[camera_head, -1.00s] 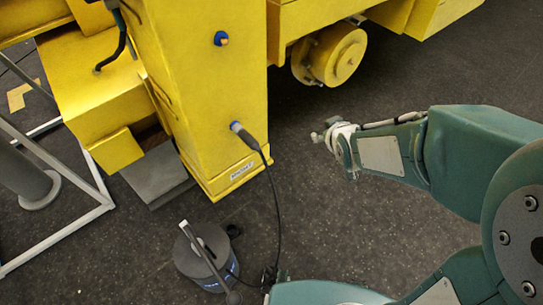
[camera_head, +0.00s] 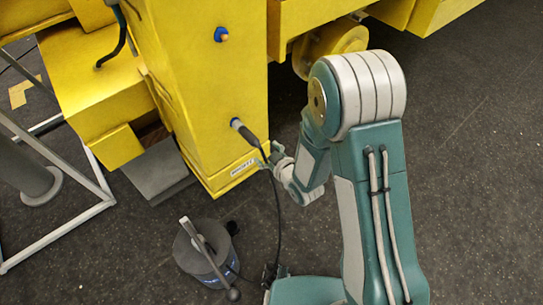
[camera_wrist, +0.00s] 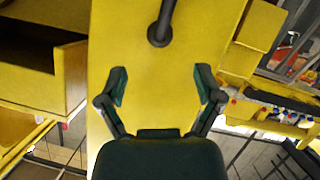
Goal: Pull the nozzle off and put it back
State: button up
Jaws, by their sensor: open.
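The nozzle (camera_head: 244,132) is a dark handle on a black hose, seated in a blue-rimmed socket low on the yellow boom column (camera_head: 205,90). In the wrist view the nozzle (camera_wrist: 160,32) shows at the top centre against the yellow face, its upper part cut off by the frame edge. My gripper (camera_head: 268,158) is close beside the column, just below and to the right of the nozzle. In the wrist view my gripper (camera_wrist: 160,86) has its two fingers spread wide with nothing between them, and the nozzle lies beyond the fingertips.
The black hose (camera_head: 277,205) hangs from the nozzle to the floor, passing close by my gripper. A dark grey canister (camera_head: 202,255) with a lever stands on the floor below. A second blue-rimmed fitting (camera_head: 221,34) sits higher on the column. A white frame (camera_head: 60,235) stands at left.

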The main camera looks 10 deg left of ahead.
aim_at(256, 144)
jog(key=x, duration=0.7)
jog(key=shift+w+a+f, duration=0.2)
jog(key=shift+w+a, duration=0.05)
jog(key=shift+a, duration=0.05)
grip_shut()
